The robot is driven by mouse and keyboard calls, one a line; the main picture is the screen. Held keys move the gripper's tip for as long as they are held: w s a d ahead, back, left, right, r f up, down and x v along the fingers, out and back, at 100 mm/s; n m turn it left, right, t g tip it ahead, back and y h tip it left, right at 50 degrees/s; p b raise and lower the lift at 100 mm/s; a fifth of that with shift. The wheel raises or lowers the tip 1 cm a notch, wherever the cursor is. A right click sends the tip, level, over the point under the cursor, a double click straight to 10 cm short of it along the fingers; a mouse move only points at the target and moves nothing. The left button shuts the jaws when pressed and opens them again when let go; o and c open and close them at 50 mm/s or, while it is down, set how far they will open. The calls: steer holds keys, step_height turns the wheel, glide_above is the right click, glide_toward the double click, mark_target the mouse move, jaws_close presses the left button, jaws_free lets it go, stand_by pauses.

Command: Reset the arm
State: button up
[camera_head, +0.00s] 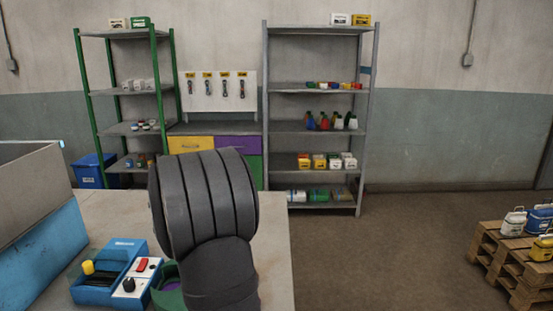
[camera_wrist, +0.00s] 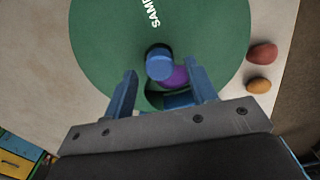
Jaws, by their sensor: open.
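My gripper (camera_wrist: 160,72) shows in the wrist view with its two blue fingers spread apart. Between the fingertips is a blue round knob or cap (camera_wrist: 160,64); I see no finger touching it. Below it is a large green round surface (camera_wrist: 105,40) with white lettering, partly cut off, reading "SAM...". A purple patch (camera_wrist: 178,76) and a dark opening show beside the knob, partly hidden by the fingers. In the head view my dark grey arm covers the middle of the table, and my gripper is hidden. A green and purple edge (camera_head: 168,288) shows left of the arm.
A blue control box (camera_head: 125,283) with yellow and black knobs stands left on the table (camera_head: 110,210), near a large blue-grey bin (camera_head: 40,235). A red (camera_wrist: 262,53) and an orange (camera_wrist: 258,85) roundish thing lie right of the green surface. Shelves (camera_head: 315,130) stand behind; floor at right is clear before a pallet (camera_head: 505,262).

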steer(key=shift+f, duration=0.6)
steer(key=shift+r, duration=0.15)
step_height(320, 180, up, 17)
step_height(320, 180, down, 18)
steer(key=shift+r, duration=0.2)
steer(key=shift+r+m, duration=0.1)
steer(key=shift+m, duration=0.3)
steer(key=m, duration=0.8)
